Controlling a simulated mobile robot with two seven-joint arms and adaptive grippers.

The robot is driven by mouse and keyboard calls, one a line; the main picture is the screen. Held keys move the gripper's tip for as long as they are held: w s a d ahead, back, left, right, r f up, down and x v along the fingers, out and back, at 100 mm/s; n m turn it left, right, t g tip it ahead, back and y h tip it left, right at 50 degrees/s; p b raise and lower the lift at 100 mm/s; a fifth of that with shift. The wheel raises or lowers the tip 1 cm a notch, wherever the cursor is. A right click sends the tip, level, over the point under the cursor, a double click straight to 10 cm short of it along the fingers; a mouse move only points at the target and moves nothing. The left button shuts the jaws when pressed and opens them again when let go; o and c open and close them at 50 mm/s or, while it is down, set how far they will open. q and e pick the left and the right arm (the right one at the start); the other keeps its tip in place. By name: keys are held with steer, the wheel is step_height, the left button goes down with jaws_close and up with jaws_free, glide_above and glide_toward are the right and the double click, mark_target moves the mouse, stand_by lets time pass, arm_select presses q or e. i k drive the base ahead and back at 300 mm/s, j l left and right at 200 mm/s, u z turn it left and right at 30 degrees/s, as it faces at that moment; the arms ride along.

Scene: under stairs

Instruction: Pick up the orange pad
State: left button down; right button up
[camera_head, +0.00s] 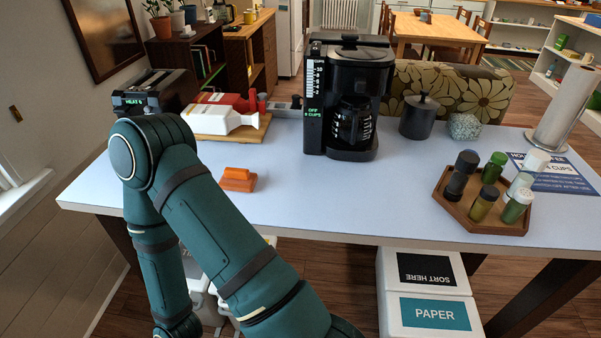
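The orange pad (238,184) lies on the light blue tabletop (320,205), left of centre and near the front edge. It has a flat base with a smaller raised part on top. Nothing touches it apart from the table. My teal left arm rises from the bottom, bends at an elbow left of the pad, and drops below the table's front left side. Its gripper is out of the picture. My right arm and its gripper do not show.
A black coffee maker (352,90) stands behind the pad to the right. A white bottle (220,116) lies on a wooden board. A wooden tray (470,208) holds several small bottles at the right. The table between pad and tray is clear. White bins (425,268) stand below.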

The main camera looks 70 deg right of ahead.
mark_target(233, 179)
steer(key=z, duration=1.55)
